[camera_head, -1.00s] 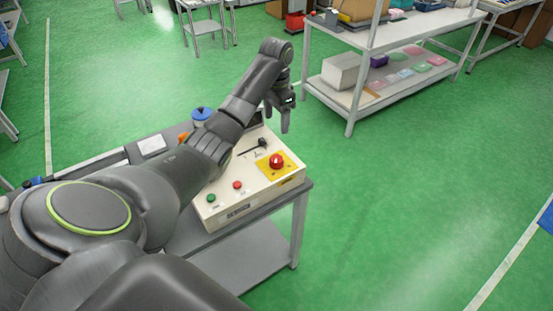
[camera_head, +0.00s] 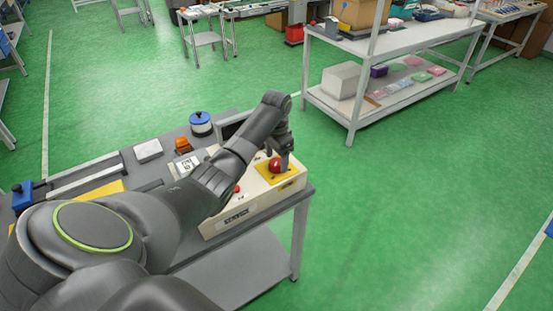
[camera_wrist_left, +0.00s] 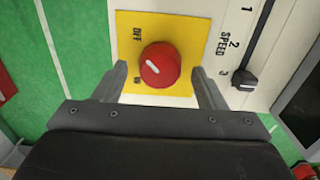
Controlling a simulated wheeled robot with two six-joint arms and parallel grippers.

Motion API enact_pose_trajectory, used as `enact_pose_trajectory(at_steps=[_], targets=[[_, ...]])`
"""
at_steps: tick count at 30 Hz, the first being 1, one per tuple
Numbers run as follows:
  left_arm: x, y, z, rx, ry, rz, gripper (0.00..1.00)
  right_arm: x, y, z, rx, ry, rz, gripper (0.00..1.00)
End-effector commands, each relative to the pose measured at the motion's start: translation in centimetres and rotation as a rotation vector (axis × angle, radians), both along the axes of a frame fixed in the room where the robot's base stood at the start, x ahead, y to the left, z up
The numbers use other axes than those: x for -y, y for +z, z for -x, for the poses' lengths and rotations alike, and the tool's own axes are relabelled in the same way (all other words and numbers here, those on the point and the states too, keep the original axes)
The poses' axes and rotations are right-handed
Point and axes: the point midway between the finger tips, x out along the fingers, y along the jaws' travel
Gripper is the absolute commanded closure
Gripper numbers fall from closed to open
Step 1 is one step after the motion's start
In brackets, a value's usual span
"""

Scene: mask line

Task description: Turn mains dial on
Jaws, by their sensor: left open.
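The mains dial is a round red knob (camera_wrist_left: 160,65) on a yellow plate (camera_wrist_left: 190,28) marked OFF and ON. Its white line points up and left in the left wrist view, toward the OFF side. In the head view the dial (camera_head: 274,165) sits at the right end of the cream control box (camera_head: 237,214). My left gripper (camera_wrist_left: 163,80) is open, one finger on each side of the dial, with a gap visible on both sides. In the head view the left gripper (camera_head: 283,162) is low over the yellow plate. My right gripper is not in view.
A black speed lever (camera_wrist_left: 243,80) on a slotted scale lies right of the dial in the wrist view. A blue-topped round part (camera_head: 200,122) and an orange part (camera_head: 183,144) stand behind the box. A white shelf (camera_head: 390,45) stands at the back; green floor lies between.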

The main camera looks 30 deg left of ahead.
Motion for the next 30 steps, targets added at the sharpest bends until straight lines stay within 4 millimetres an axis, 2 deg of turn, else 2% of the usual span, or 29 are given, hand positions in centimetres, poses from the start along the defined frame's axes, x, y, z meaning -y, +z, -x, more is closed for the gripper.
enact_pose_trajectory(at_steps=[4, 13, 23, 30], targets=[[0.03, -0.94, 0.04, -0.001, 0.000, 0.001, 0.35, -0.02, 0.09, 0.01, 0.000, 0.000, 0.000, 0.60], [0.02, -1.11, 0.04, 0.000, 0.000, 0.000, 0.37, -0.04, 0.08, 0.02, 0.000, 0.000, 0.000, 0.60], [0.01, -1.08, 0.03, -0.001, 0.000, 0.000, 0.80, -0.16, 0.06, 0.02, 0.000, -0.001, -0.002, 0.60], [0.02, -0.93, 0.04, -0.001, 0.022, 0.001, 0.80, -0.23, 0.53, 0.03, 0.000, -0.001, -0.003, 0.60]])
